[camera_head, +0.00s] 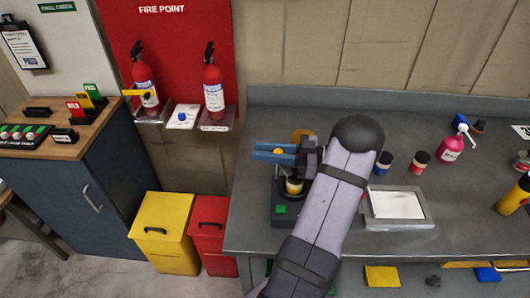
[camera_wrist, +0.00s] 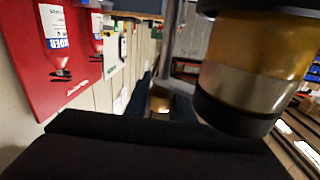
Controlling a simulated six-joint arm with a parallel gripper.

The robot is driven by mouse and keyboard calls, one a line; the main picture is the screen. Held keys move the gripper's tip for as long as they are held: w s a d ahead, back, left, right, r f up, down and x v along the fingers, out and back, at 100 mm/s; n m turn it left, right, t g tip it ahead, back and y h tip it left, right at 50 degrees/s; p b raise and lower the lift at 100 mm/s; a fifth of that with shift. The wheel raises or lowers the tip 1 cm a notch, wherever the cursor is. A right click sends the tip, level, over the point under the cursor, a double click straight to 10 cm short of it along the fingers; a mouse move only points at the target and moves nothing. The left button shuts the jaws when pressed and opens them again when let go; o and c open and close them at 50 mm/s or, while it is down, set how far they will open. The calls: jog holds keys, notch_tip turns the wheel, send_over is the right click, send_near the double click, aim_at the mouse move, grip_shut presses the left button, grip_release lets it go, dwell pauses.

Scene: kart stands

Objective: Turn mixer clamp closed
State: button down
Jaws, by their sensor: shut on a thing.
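The mixer (camera_head: 285,213) stands near the left end of the grey bench, with a green button on its dark base. A yellow and dark jar (camera_head: 294,187) sits upright on it. The blue mixer clamp (camera_head: 270,149) is above and to the left of the jar, with a yellow part between its bars. My gripper (camera_head: 303,156) is at the clamp's right end, shut on it; my arm partly hides the contact. In the wrist view, a large gold and silver cylinder with a black end (camera_wrist: 250,70) fills the right, and dark shapes hide the bottom.
A framed white panel (camera_head: 397,204) lies to the right of my arm. Small jars (camera_head: 420,161) and a pink bottle (camera_head: 452,146) stand farther right. The red fire-point board (camera_head: 180,45) and extinguishers are to the left. The back of the bench is clear.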

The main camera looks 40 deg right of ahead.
jog(key=n+g+y, duration=0.1)
jog(key=n+g+y+b, duration=0.1)
jog(key=n+g+y, duration=0.1)
jog(key=shift+s+a+b, duration=0.3)
jog(key=shift+a, duration=0.05)
jog(key=c, duration=1.5)
grip_release()
jog(key=shift+c, duration=0.2)
jog(key=shift+r, duration=0.1)
notch_tip(320, 180, up, 10)
jog(key=p, duration=0.3)
